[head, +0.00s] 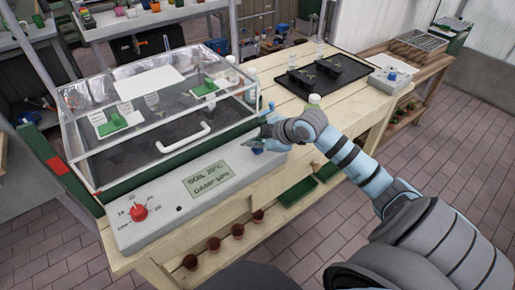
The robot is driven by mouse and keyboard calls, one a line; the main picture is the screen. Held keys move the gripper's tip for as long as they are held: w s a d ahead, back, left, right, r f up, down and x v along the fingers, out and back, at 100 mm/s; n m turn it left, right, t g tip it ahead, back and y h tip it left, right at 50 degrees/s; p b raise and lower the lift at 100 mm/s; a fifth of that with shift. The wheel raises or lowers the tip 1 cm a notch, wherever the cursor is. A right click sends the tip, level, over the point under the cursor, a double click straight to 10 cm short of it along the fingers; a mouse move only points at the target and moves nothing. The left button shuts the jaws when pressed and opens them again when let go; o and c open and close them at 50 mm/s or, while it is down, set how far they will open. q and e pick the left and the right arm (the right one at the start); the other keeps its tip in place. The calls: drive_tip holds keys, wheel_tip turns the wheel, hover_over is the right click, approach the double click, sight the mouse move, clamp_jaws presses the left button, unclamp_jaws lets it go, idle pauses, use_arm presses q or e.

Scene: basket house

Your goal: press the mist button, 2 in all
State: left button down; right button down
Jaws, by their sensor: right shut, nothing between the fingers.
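A clear-lidded propagator (165,125) with a white handle stands on the wooden bench. Its grey control panel (160,205) runs along the front, with a red dial (138,212) at the left and a green label reading about soil and damp. My right gripper (250,142) is shut and empty, low over the right end of this panel. A bit of blue (258,151) shows just under its fingers, mostly hidden; I cannot tell if they touch it. A separate pale box with a blue button (391,76) sits farther right on the bench. My left gripper is out of view.
A black tray (318,80) with small seedling pots lies on the bench behind my right gripper. Terracotta pots (213,243) sit on the lower shelf. Brick floor is clear at the right.

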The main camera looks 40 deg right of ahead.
sight(256, 150)
drive_tip(key=shift+f, duration=0.45)
idle(0.3)
drive_tip(key=shift+r+p, duration=0.9)
drive_tip(key=shift+p, duration=0.1)
wheel_tip(256, 150, up, 5)
drive_tip(key=p, duration=0.5)
drive_tip(key=shift+r+p, duration=0.1)
drive_tip(key=shift+p, duration=0.25)
idle(0.3)
